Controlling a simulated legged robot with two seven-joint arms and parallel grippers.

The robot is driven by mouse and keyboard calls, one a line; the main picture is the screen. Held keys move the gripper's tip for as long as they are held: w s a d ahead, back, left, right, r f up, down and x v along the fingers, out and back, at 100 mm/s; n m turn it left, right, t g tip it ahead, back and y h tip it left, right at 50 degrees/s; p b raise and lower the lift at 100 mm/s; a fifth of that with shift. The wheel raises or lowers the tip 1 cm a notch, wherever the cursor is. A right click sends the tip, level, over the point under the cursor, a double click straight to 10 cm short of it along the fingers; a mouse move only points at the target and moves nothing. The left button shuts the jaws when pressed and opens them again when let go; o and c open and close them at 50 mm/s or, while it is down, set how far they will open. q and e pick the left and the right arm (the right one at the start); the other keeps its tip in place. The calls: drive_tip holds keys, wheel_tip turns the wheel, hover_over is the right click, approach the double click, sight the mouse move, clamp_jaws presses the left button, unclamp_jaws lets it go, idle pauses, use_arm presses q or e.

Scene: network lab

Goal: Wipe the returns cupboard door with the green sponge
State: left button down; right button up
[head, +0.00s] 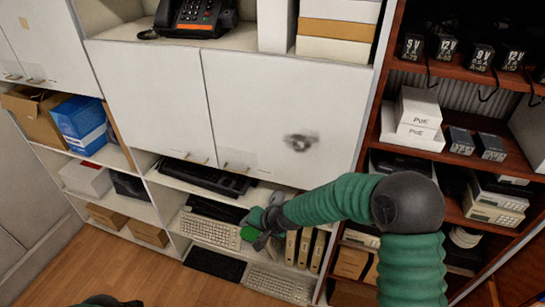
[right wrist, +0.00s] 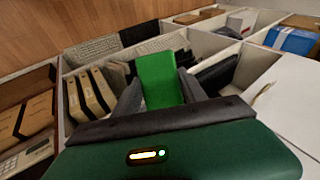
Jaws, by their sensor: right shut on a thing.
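The green sponge (head: 249,234) is held in my right gripper (head: 258,238), in front of the open shelves below the white doors. In the right wrist view the sponge (right wrist: 160,80) stands between the two dark fingers, which are shut on it. A white cupboard door (head: 265,105) with a dark smudge (head: 299,142) on its right half is above the gripper; the sponge is apart from it. I cannot read which door is labelled returns. Only a small dark and green part of my left arm shows at the bottom left edge; its gripper is out of view.
Another white door (head: 150,95) is to the left. Keyboards (head: 209,230) and upright brown binders (head: 305,247) fill the shelves beside the gripper. A phone (head: 196,15) stands on the ledge above. A wooden rack (head: 382,110) with boxes and adapters stands at right.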

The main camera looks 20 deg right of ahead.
drive_tip(key=w+d+r+m+t+h+p, duration=0.1)
drive_tip(key=w+r+m+t+h+p, duration=0.15)
drive_tip(key=r, duration=0.35)
drive_tip(key=w+d+r+m+t+h+p, duration=0.1)
drive_tip(key=r+t+p, duration=0.3)
drive_tip(key=r, duration=0.3)
drive_tip(key=m+t+h+p, duration=0.1)
drive_tip(key=m+h+p, duration=0.2)
drive_tip(key=h, duration=0.2)
approach(281, 143)
drive_tip(key=a+f, duration=0.2)
drive_tip(key=a, duration=0.1)
drive_tip(key=w+d, duration=0.4)
drive_tip(key=shift+r, duration=0.15)
drive_tip(key=shift+w+y, duration=0.1)
drive_tip(key=shift+y, duration=0.15)
drive_tip(key=shift+w+d+b, duration=0.35)
drive_tip(key=shift+w+d, duration=0.1)
drive_tip(key=shift+w, duration=0.25)
drive_tip(key=shift+d, duration=0.1)
